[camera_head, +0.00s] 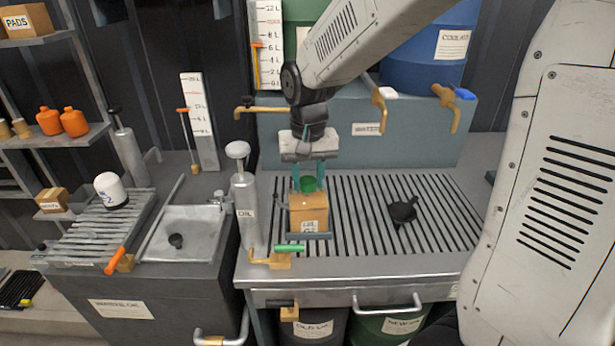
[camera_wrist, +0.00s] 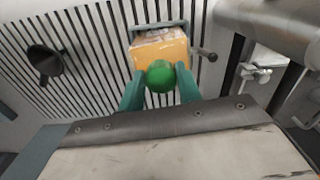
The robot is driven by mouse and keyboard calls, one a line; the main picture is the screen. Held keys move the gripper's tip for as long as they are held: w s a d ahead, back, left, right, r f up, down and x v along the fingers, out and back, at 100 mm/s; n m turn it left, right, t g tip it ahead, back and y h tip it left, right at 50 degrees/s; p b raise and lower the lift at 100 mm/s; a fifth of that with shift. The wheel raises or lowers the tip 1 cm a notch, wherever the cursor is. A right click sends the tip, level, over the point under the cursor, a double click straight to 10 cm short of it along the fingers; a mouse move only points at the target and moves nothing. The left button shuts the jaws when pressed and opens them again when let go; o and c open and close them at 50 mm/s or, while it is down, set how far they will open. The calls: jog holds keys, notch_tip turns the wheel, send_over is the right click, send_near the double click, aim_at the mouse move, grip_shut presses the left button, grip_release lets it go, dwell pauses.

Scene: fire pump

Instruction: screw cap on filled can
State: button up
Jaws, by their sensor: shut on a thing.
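The can (camera_head: 309,216) is an orange-tan box-shaped vessel with a white label, upright on the slatted bench top. It also shows in the wrist view (camera_wrist: 160,48). A green cap (camera_head: 309,184) is at the top of the can; in the wrist view the cap (camera_wrist: 160,76) is a round green knob. My gripper (camera_head: 308,181) points down over the can, its teal fingers on either side of the cap, shut on it. Whether the cap touches the can's neck is hard to tell.
A grey oil pump cylinder (camera_head: 245,210) stands close left of the can. A black funnel-like thing (camera_head: 403,211) lies on the slats to the right. A green-handled tap (camera_head: 288,249) is at the bench's front edge. Brass taps (camera_head: 380,108) hang behind. The right slats are mostly free.

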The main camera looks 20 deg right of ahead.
jog(key=shift+f, duration=0.65)
dwell(1.2)
jog(key=m, duration=0.4)
jog(key=shift+a, duration=0.1)
jog(key=shift+m, duration=0.3)
jog(key=m, duration=0.4)
jog(key=shift+w, duration=0.15)
jog(key=shift+m, duration=0.3)
jog(key=m, duration=0.4)
jog(key=shift+a+m, duration=0.1)
jog(key=shift+m, duration=0.2)
